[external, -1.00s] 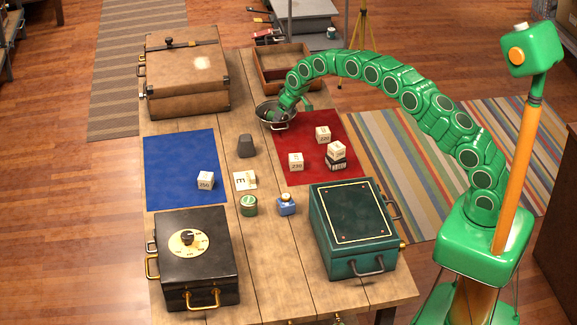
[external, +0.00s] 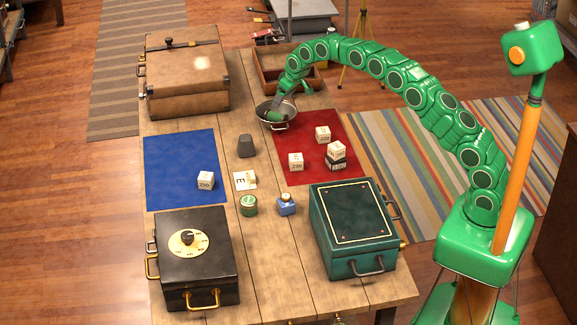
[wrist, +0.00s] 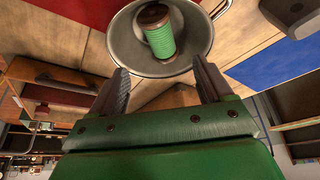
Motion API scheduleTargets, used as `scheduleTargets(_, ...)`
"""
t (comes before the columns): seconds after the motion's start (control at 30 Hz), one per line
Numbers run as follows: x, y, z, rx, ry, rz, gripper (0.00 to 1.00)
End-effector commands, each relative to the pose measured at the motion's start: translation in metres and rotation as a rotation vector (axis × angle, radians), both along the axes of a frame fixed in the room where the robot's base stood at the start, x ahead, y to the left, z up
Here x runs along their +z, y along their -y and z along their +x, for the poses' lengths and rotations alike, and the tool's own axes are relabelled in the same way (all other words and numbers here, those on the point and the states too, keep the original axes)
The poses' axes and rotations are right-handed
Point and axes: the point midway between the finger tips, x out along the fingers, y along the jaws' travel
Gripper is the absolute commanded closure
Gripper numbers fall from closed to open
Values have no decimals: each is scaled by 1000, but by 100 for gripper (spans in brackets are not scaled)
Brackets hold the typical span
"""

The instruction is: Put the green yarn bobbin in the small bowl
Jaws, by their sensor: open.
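The green yarn bobbin (wrist: 160,38), with brown ends, lies inside the small metal bowl (wrist: 124,45) in the wrist view. In the external view the bobbin (external: 275,115) shows as a green patch inside the bowl (external: 262,108), at the far side of the table. My gripper (wrist: 163,73) is open and empty, its two fingers spread apart near the bowl's rim. In the external view my gripper (external: 290,97) is just above the bowl, clear of the bobbin.
A red mat (external: 292,169) with several lettered blocks lies in front of the bowl. A wooden tray (external: 262,78) stands behind it and a brown case (external: 187,85) to its left. A blue mat (external: 172,160), a black box (external: 190,265) and a teal box (external: 352,240) are nearer.

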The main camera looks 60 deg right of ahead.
Motion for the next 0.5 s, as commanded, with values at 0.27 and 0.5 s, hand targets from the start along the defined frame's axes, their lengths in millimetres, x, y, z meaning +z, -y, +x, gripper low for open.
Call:
scheduleTargets(0.27, 9, -7, -10, 6, -13, 9, 21)
scheduleTargets(0.5, 43, -30, -47, 25, -52, 35, 21)
